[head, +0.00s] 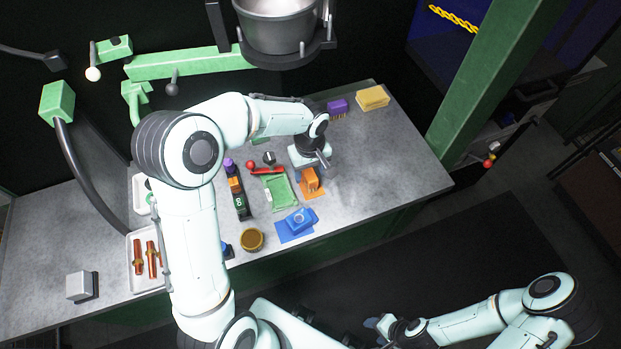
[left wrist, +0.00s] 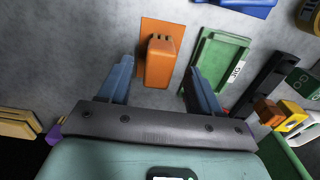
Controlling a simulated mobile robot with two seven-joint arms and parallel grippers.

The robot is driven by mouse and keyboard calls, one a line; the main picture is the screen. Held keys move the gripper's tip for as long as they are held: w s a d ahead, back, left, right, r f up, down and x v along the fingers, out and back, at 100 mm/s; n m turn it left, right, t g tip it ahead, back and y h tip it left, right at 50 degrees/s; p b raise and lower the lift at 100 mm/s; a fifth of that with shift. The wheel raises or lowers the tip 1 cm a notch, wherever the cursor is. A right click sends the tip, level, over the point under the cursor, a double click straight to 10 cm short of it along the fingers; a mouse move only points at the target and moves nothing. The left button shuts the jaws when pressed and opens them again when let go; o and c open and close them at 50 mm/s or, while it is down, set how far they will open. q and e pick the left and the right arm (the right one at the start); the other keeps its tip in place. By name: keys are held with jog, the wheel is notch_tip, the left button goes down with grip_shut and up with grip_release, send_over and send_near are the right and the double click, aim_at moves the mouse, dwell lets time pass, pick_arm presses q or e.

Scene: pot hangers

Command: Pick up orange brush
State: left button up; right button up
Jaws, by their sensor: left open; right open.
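The orange brush (head: 311,180) stands on an orange mat (head: 317,194) on the grey bench, right of the middle objects. In the left wrist view the orange brush (left wrist: 158,64) lies between my two blue-grey fingers, with the orange mat (left wrist: 152,29) under it. My left gripper (head: 318,162) is open just behind the brush in the head view. In the left wrist view my left gripper (left wrist: 159,72) has a gap on each side of the brush and holds nothing. My right gripper (head: 378,323) is open, low and away from the bench.
A green tray (head: 279,192) lies close left of the brush. A blue object (head: 300,219) on a blue mat sits in front. A purple brush (head: 337,105) and yellow sponge (head: 373,97) lie behind. The bench's right end (head: 405,168) is clear.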

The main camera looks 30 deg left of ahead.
aim_at(311, 174)
pick_arm(q)
notch_tip(311, 174, down, 3)
jog(key=shift+d+f, duration=0.1)
jog(key=shift+f, duration=0.1)
pick_arm(e)
jog(key=shift+r, duration=0.1)
pick_arm(q)
jog(key=shift+c, duration=0.3)
jog(key=c, duration=1)
pick_arm(e)
jog(key=shift+w, duration=0.1)
pick_arm(q)
jog(key=shift+r, duration=0.15)
notch_tip(311, 174, up, 20)
jog(key=shift+f+p, duration=0.1)
jog(key=shift+p, duration=0.75)
pick_arm(e)
jog(key=shift+w+r, duration=0.9)
jog(key=shift+r, duration=0.2)
